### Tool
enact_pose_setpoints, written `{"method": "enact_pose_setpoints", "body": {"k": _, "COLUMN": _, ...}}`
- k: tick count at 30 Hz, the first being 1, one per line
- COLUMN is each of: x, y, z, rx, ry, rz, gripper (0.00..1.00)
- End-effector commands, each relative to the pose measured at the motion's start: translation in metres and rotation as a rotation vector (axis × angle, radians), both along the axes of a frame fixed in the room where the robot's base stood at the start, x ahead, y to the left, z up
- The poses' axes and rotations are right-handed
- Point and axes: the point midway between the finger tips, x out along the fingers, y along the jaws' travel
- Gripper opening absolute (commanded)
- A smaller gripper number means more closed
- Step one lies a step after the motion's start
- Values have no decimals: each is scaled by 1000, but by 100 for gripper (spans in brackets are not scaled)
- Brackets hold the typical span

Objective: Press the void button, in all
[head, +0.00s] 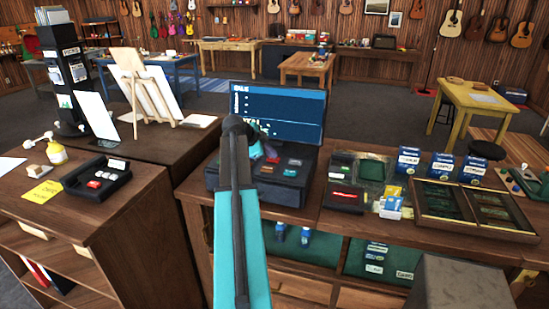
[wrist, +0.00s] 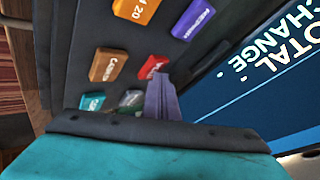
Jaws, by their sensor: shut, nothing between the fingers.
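The void button seems to be the red button (wrist: 152,66) in the wrist view; only the start of its label shows, because my gripper covers part of it. My gripper (wrist: 161,82) is shut and empty, its fingertips overlapping the red button's lower right edge. I cannot tell whether they touch it. The button sits on the dark keypad of the cash register (head: 288,190), which in the head view stands on the wooden counter behind my arm. My arm hides the register's left part there, and the fingertips cannot be made out.
Orange (wrist: 108,65) and purple (wrist: 194,19) buttons lie close around the red one, with a teal button (wrist: 92,102) nearer my wrist. The register's blue screen (head: 285,112) rises behind the keypad. A wooden-framed tray (head: 520,238) and small boxes (head: 408,160) stand to the right.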

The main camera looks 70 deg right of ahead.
Motion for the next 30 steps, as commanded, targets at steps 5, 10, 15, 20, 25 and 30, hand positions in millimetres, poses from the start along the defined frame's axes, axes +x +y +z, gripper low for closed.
{"method": "enact_pose_setpoints", "body": {"k": 5, "x": 0, "y": 0, "z": -2, "rx": 1, "ry": -1, "rz": 0, "gripper": 0}}
{"method": "enact_pose_setpoints", "body": {"k": 10, "x": 0, "y": 0, "z": -2, "rx": 1, "ry": -1, "rz": 0, "gripper": 0}}
{"method": "enact_pose_setpoints", "body": {"k": 15, "x": 0, "y": 0, "z": -2, "rx": 1, "ry": -1, "rz": 0, "gripper": 0}}
{"method": "enact_pose_setpoints", "body": {"k": 20, "x": 1, "y": 0, "z": 0, "rx": 0, "ry": -1, "rz": 1, "gripper": 0}}
{"method": "enact_pose_setpoints", "body": {"k": 25, "x": 1, "y": 0, "z": 7, "rx": 0, "ry": -1, "rz": 1, "gripper": 0}}
{"method": "enact_pose_setpoints", "body": {"k": 30, "x": 1, "y": 0, "z": 13, "rx": 1, "ry": 0, "rz": 1, "gripper": 0}}
